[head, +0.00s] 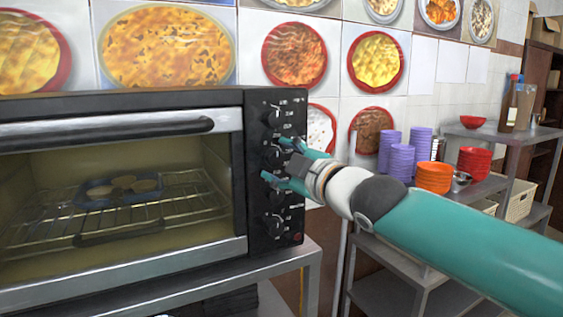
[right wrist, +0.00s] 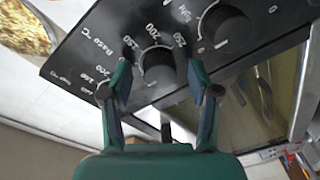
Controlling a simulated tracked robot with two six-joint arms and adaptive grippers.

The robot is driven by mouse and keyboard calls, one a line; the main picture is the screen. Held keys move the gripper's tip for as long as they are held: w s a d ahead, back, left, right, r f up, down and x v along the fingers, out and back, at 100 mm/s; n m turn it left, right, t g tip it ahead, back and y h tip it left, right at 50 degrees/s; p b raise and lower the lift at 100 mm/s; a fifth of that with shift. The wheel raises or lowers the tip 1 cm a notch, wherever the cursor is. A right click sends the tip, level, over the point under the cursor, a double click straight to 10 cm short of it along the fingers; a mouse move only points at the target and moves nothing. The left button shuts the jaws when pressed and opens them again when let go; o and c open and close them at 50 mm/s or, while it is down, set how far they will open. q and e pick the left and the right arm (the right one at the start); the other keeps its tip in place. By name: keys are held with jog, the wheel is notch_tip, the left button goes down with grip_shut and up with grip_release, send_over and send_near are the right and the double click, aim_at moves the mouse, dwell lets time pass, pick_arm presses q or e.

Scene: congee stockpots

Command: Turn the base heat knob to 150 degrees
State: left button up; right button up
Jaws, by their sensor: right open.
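The base heat knob (right wrist: 157,66) is a round black knob in the right wrist view, with a "Base °C" label and a printed heat scale beside it. It is on the black control panel of the toaster oven (head: 120,97). In the head view the knob (head: 272,157) is partly hidden by my fingers. My right gripper (right wrist: 160,80) is open, its two teal fingers on either side of this knob, with slim gaps showing. In the head view the right gripper (head: 281,162) reaches the panel from the right. The knob's exact setting is too small to read. My left gripper is out of view.
Another knob (head: 272,117) is above, and a further knob (head: 275,225) is below on the panel. The oven door is shut, with a dark tray (head: 120,190) inside. Purple cups (head: 401,161) and orange bowls (head: 434,178) stand on a shelf at right.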

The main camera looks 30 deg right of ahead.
jog(key=c, duration=1.2)
jog(key=shift+o, duration=0.2)
jog(key=shift+f, duration=0.1)
jog(key=shift+f+m+b, duration=0.25)
jog(key=shift+m+b, duration=0.65)
jog(key=shift+b, duration=0.25)
jog(key=m+b, duration=0.4)
jog(key=b, duration=0.1)
jog(key=m+b, duration=0.5)
jog(key=shift+a+f+t+h+b, duration=0.2)
jog(key=shift+t+h+b, duration=0.1)
jog(key=shift+t, duration=0.1)
jog(key=m+b, duration=0.2)
jog(key=m, duration=0.1)
jog(key=shift+r+m, duration=0.15)
jog(key=shift+m, duration=0.25)
jog(key=shift+r+m+h+b, duration=0.1)
jog(key=shift+m+h+b, duration=0.2)
jog(key=shift+m+b, duration=0.55)
jog(key=shift+m, duration=0.25)
